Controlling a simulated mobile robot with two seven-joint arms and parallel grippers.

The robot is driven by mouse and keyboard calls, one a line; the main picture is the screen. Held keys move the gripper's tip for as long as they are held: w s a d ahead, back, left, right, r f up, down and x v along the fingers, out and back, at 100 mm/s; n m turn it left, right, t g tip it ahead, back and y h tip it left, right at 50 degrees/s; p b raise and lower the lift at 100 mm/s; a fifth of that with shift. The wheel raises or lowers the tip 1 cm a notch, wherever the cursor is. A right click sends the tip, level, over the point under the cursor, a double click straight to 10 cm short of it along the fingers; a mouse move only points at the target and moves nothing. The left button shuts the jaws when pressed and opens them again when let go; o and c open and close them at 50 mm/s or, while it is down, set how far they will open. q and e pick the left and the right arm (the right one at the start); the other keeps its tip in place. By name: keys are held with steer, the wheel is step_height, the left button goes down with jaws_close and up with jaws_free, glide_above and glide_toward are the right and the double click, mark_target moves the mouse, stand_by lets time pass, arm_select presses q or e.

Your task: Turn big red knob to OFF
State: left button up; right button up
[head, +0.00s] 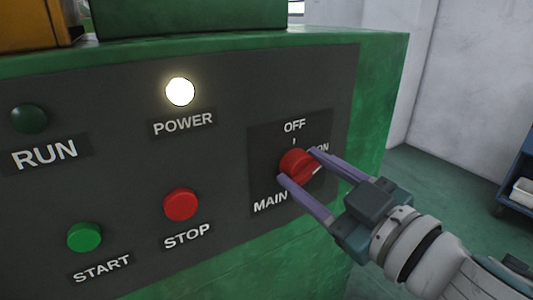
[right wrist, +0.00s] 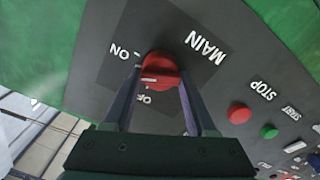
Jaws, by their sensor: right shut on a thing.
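The big red knob (head: 298,165) is on the dark panel of the green machine, between the OFF label (head: 294,126) above, the ON label (head: 321,148) at right and the MAIN label (head: 270,203) below. My right gripper (head: 297,166) is shut on the knob, one purple finger on each side. In the right wrist view the knob (right wrist: 160,70) sits between the fingertips, and the white mark on its grip is at its left end, on the ON side. The fingers partly cover the ON label in the head view. My left gripper is not in view.
A lit white POWER lamp (head: 180,92), a red STOP button (head: 181,204), a green START button (head: 84,237) and a dark RUN lamp (head: 29,118) are on the panel left of the knob. Open floor (head: 430,185) lies right of the machine, with a blue cart (head: 517,170) beyond.

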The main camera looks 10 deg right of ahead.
steer(key=n, duration=0.3)
steer(key=shift+a+n, duration=0.1)
steer(key=shift+n, duration=0.3)
steer(key=n+b, duration=0.1)
steer(key=n, duration=0.2)
steer(key=shift+f+n, duration=0.15)
steer(key=shift+n, duration=0.15)
steer(key=n, duration=0.4)
steer(key=shift+b, duration=0.4)
steer(key=shift+n, duration=0.7)
steer(key=o, duration=1.4)
steer(key=shift+s, duration=0.1)
